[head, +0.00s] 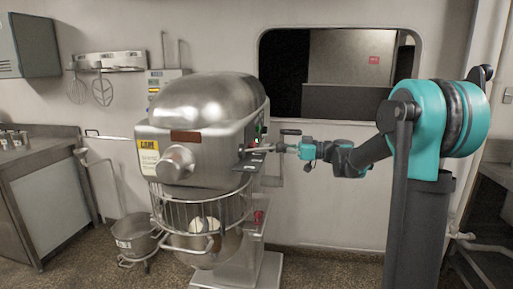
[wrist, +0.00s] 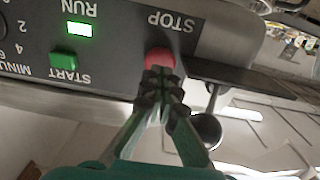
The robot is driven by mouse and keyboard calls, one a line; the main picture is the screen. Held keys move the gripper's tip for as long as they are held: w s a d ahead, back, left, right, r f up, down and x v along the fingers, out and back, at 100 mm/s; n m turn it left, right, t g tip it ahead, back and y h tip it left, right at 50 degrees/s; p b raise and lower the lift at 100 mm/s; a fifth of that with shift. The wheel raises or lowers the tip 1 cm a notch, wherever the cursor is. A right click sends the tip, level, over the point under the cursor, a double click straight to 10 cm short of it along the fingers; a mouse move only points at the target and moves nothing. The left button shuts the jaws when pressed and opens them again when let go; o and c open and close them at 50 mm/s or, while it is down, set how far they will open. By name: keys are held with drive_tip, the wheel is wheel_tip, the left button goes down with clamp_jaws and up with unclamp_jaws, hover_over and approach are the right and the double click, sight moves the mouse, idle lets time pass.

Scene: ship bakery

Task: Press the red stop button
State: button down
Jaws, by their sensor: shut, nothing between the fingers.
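The red stop button (wrist: 160,58) sits under the word STOP on the mixer's dark control panel, upside down in the wrist view. My gripper (wrist: 158,76) is shut and empty, with its fingertips right at the button and covering its lower part. Whether the tips touch or press it I cannot tell. In the head view my gripper (head: 272,148) reaches from the right to the side of the big steel mixer (head: 210,100). The button cannot be made out there.
A green START button (wrist: 64,59) and a lit green RUN light (wrist: 79,29) are on the same panel. A dark lever with a round knob (wrist: 206,130) is close to my fingers. A steel counter (head: 50,170) and a bucket (head: 135,236) stand at left.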

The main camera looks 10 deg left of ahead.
drive_tip(key=shift+s+d, duration=0.1)
drive_tip(key=shift+d, duration=2.8)
drive_tip(key=s+d+f+m+t+h, duration=0.1)
drive_tip(key=s+f+m+h, duration=0.25)
drive_tip(key=f, duration=0.25)
drive_tip(key=s+d+f+m+h, duration=0.1)
drive_tip(key=s+f+m+h, duration=0.15)
drive_tip(key=s+f, duration=0.35)
drive_tip(key=s+d+f+m+t+h, duration=0.2)
drive_tip(key=s+d+f+m+h, duration=0.9)
drive_tip(key=s+d+f, duration=0.6)
wheel_tip(320, 180, down, 5)
drive_tip(key=d+h, duration=0.1)
drive_tip(key=d, duration=0.1)
drive_tip(key=shift+s+d+r+m+t, duration=0.2)
drive_tip(key=shift+s+d+m+t, duration=0.1)
drive_tip(key=shift+s+d, duration=0.05)
